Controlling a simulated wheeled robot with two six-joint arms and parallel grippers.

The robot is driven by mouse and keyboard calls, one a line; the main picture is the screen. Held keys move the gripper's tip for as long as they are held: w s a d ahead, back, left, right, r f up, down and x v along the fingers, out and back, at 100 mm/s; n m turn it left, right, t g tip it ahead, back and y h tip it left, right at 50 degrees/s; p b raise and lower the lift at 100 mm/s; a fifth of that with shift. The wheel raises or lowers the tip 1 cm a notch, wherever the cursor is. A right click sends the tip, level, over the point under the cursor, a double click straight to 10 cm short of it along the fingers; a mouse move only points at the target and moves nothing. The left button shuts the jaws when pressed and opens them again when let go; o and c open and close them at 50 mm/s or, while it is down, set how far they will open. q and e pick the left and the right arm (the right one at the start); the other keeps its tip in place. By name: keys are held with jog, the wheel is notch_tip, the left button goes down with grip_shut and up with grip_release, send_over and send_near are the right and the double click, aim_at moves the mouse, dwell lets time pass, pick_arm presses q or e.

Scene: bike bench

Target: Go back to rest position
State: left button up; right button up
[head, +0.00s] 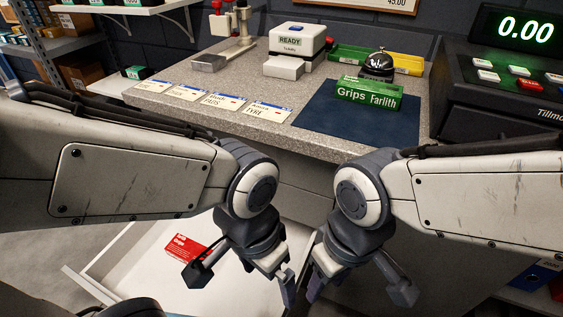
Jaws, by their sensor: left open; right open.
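My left gripper (287,285) hangs low in the middle of the head view, above an open white drawer (127,263). My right gripper (314,283) hangs close beside it on the right, its fingers near the left one's. Both are open, and I see nothing held in either. The two arms come in from the sides, in front of the grey speckled bench (228,129). Part of the drawer is hidden by the arms and grippers.
A green Grips Farlith box (368,95) stands on a dark blue mat (345,125), before a bell (378,65). Several cards (228,102) line the bench's front edge. A till (510,95) stands at right.

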notch_tip(320, 180, up, 23)
jog(key=p, duration=2.1)
jog(key=shift+p, duration=0.35)
jog(key=shift+f, duration=0.2)
